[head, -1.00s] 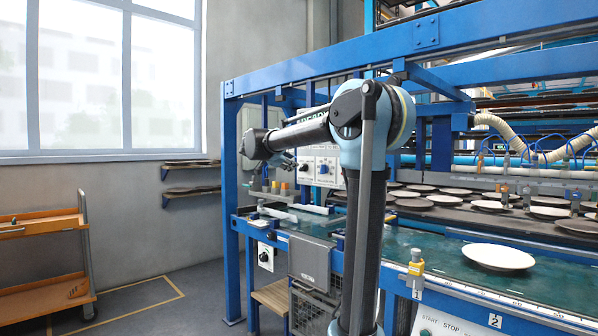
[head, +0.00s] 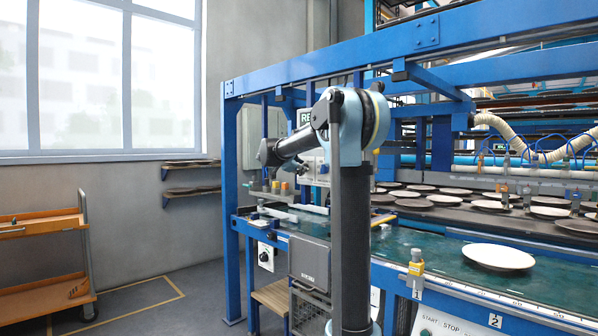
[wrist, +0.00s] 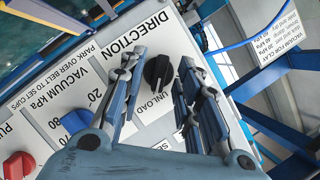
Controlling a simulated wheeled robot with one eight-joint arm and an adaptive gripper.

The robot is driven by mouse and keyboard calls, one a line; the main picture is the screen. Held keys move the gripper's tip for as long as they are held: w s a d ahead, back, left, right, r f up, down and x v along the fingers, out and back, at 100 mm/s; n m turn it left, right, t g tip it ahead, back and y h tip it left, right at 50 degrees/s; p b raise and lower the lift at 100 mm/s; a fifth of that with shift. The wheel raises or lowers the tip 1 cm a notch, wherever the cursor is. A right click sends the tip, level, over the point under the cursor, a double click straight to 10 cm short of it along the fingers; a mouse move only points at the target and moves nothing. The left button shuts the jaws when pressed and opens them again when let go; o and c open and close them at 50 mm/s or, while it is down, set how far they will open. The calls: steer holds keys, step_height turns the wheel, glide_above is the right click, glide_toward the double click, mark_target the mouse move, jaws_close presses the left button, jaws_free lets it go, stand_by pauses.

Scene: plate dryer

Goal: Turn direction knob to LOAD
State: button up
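The direction knob (wrist: 157,71) is black and sits on a white panel in the wrist view. The word DIRECTION is printed on one side of it and UNLOAD on another; I cannot read a LOAD label. My gripper (wrist: 160,62) is open, with one finger on each side of the knob. A gap shows between the knob and each finger, and I cannot tell how far the fingertips stand off the panel. In the head view my arm reaches toward the control panel (head: 320,168) and hides much of it; the fingers are not clear there.
A blue knob (wrist: 75,121) and a red knob (wrist: 19,165) sit on the same panel. A blue cable (wrist: 240,42) and blue frame beams (wrist: 270,125) run close on the right in the wrist view. White plates (head: 498,256) lie on the machine.

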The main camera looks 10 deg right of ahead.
jaws_close()
steer(key=shift+n, duration=0.3)
steer(key=n+g+h, duration=0.1)
steer(key=n+g, duration=0.1)
steer(key=n, duration=0.2)
steer(key=w+n+g+h, duration=0.1)
steer(key=n+g+h, duration=0.1)
steer(key=n, duration=0.1)
steer(key=a+n+g+h, duration=0.1)
steer(key=n+g, duration=0.1)
steer(key=n, duration=0.2)
steer(key=shift+w+n+g+h, duration=0.15)
steer(key=shift+n+g+h, duration=0.15)
steer(key=shift+h, duration=0.1)
stand_by(0.9)
jaws_free()
steer(key=shift+f, duration=0.1)
